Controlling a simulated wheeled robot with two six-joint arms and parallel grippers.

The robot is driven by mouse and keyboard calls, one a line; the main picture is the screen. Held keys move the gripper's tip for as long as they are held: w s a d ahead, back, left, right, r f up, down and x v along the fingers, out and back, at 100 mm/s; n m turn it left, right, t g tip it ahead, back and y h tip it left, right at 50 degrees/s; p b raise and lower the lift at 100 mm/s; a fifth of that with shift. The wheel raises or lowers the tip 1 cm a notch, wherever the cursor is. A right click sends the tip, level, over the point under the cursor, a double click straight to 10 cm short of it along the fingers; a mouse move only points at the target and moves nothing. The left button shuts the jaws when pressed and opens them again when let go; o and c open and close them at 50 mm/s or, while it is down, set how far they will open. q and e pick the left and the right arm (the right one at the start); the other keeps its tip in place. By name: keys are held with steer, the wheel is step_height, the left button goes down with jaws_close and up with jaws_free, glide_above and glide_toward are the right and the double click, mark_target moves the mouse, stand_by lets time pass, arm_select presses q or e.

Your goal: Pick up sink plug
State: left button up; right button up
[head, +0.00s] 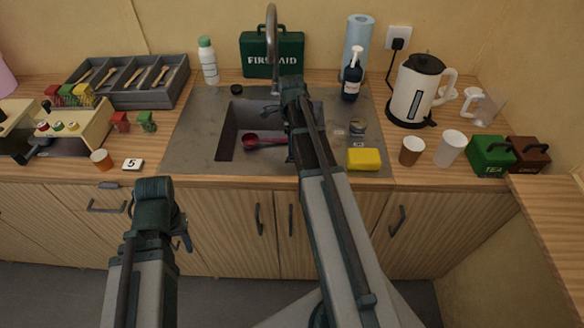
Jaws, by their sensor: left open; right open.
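A small round black piece (237,89), which looks like the sink plug, lies on the grey sink surround (200,125) behind the basin's left part. My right gripper (280,108) is over the sink basin, to the right of the black piece and apart from it. It is open, and nothing shows held in it; its fingers are small and partly lost against the dark basin. My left gripper (184,238) is open and empty, low in front of the cabinet doors, well away from the black piece.
A red scoop (264,141) lies in the basin. The tap (272,45) rises behind it, before a green first aid box (258,52). A white bottle (208,62) stands left of the black piece. A yellow sponge (364,159) and soap bottle (352,82) are on the right.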

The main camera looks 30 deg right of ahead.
mark_target(292, 160)
steer(key=shift+s+a+f+b, duration=0.1)
steer(key=shift+s+f+b, duration=0.1)
steer(key=shift+f+b, duration=1.15)
steer(key=shift+s+f+b, duration=0.15)
steer(key=shift+f+b, duration=1.1)
steer(key=shift+f, duration=0.15)
steer(key=shift+r, duration=0.1)
jaws_close()
